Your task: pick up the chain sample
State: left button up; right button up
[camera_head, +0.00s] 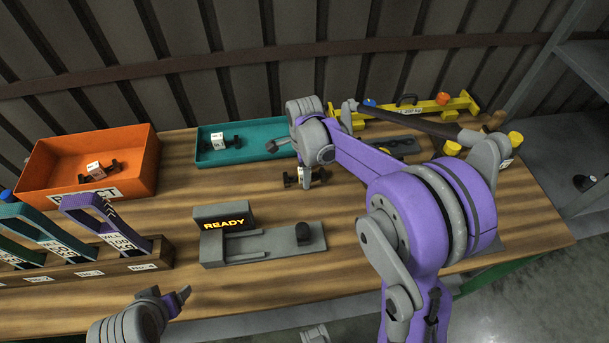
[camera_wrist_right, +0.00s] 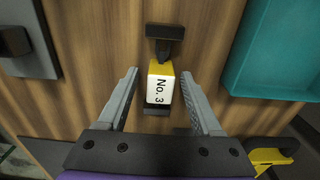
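The chain sample labelled No. 3 (camera_wrist_right: 160,88), yellow and white with black ends, lies on the wooden table between the teal tray and the READY device. It also shows in the head view (camera_head: 304,178), partly hidden by my right gripper. In the wrist view my right gripper (camera_wrist_right: 166,80) is open, one finger on each side of the sample, with a gap on both sides.
A grey device (camera_head: 262,244) with a READY display stands in front of the sample. The teal tray (camera_head: 245,157) and orange bin (camera_head: 135,181) each hold another sample. A rack (camera_head: 95,264) with purple and teal handles is at left. A yellow frame (camera_head: 415,112) lies at the back right.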

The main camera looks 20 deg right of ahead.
grip_shut()
jog(key=shift+r, duration=0.15)
notch_tip(320, 180, up, 10)
jog(key=shift+f, duration=0.15)
jog(key=shift+s, duration=0.1)
dwell(0.4)
